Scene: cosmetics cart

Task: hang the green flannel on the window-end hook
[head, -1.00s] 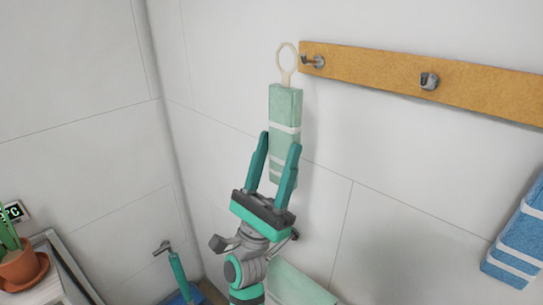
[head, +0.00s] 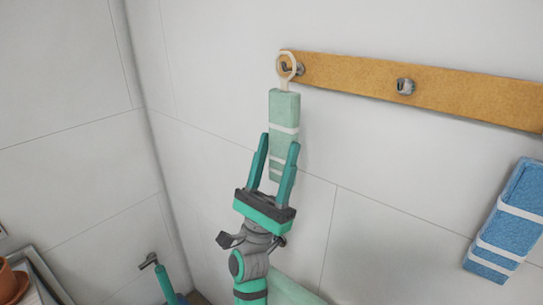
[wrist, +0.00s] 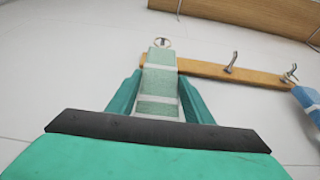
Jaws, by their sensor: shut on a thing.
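My gripper (head: 278,145) is shut on the pale green flannel (head: 283,112), a white-banded strip held upright. The flannel and the gripper fingers also show in the wrist view (wrist: 160,78). A cream loop (head: 286,64) stands up from the flannel's top. In the head view the loop overlaps the leftmost hook (head: 299,69) of the wooden rail (head: 450,92). I cannot tell whether the loop is around the hook or only in front of it. No window is in view.
A second hook (head: 405,86) on the rail is bare. A blue flannel (head: 505,222) hangs at the right; its loop is on a hook in the wrist view (wrist: 291,74). A plant pot (head: 12,283) stands at lower left. The wall around the flannel is clear.

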